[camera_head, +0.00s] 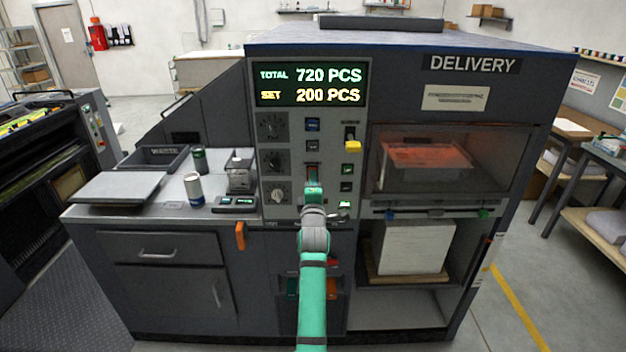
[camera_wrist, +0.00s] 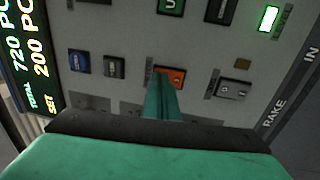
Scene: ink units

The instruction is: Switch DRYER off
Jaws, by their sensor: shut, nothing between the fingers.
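A control panel (camera_head: 285,218) stands upright under a lit display. My gripper (camera_head: 313,188) is at the panel's middle, its fingers together and empty. In the wrist view the closed fingertips (camera_wrist: 163,82) are right at an orange-red rocker switch (camera_wrist: 176,71) and cover part of it; I cannot tell whether they touch it. The switch also shows in the head view as a red patch (camera_head: 312,170) just above my fingers. Its label is too small and blurred to read, so I cannot tell which switch is DRYER, or its on or off state.
Around the fingers are a blue button (camera_wrist: 79,61), a dark button (camera_wrist: 115,66) and a grey switch (camera_wrist: 235,88). Knobs (camera_head: 272,127) line the panel's left, and a yellow-tipped lever (camera_head: 352,147) sticks out at upper right. A can (camera_head: 193,190) stands on the left counter.

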